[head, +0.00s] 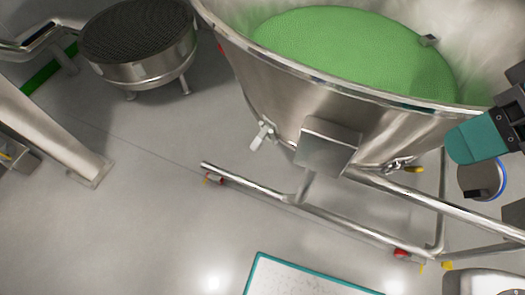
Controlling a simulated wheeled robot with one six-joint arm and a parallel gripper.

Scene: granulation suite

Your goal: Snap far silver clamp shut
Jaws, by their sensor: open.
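A silver clamp (262,135) with a pale lever sits low on the outer wall of the large steel bowl (290,88), left of a square steel box. Its lever sticks out from the wall, down and to the left. Another clamp (397,164) with a brass-yellow handle is under the bowl at the right. My gripper (490,130) is partly in view at the right edge, with a teal end and dark linkage. It is open, well to the right of the silver clamp and apart from it. Part of it is cut off by the frame.
Green granules (350,50) fill the bowl. The square steel box (327,147) juts from its wall. A tubular frame (315,212) with red-marked casters runs below. A round sieve (138,45) stands at upper left. A teal-edged white panel (310,278) is at the bottom.

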